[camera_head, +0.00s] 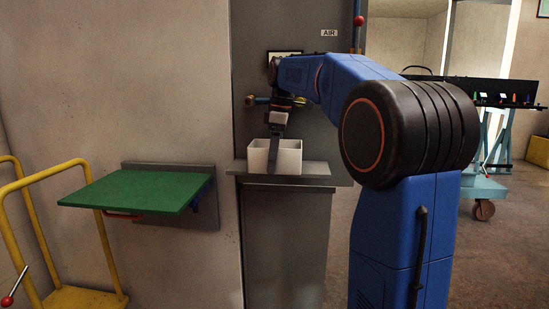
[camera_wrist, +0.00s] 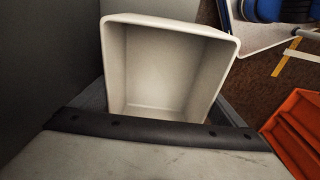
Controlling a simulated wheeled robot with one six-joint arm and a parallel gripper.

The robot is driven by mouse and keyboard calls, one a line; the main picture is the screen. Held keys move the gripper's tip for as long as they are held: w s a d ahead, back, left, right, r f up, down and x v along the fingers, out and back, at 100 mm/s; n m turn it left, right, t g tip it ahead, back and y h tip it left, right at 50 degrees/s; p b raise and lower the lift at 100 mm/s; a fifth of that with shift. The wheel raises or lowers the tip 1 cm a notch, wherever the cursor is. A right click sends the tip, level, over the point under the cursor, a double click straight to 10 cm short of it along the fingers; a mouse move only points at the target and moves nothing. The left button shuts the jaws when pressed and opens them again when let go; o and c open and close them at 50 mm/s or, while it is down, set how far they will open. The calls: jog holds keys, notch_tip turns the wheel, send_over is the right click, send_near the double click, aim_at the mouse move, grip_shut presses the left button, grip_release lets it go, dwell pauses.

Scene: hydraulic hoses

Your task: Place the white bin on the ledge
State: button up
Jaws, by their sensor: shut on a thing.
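The white bin (camera_head: 288,158) is open-topped, empty and upright in the head view. It is at the grey ledge (camera_head: 318,172) on the dark grey column; I cannot tell whether its base rests on the ledge or is just above it. My gripper (camera_head: 278,138) comes down from above and is shut on the bin's near wall. In the wrist view the bin (camera_wrist: 165,65) fills the top middle, and I look into its bare inside. The fingertips are hidden there.
A green fold-down shelf (camera_head: 140,190) is on the wall to the left, beside a yellow cart (camera_head: 85,299). A blue trolley (camera_head: 485,187) stands at the right. In the wrist view an orange tray (camera_wrist: 295,130) is low at the right. The ledge's right end is bare.

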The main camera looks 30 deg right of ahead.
jog(key=o, duration=0.9)
jog(key=shift+f, duration=0.1)
jog(key=r, duration=0.8)
jog(key=d+r, duration=0.1)
jog(key=r, duration=0.3)
jog(key=shift+s+d+r, duration=0.1)
jog(key=shift+s, duration=0.3)
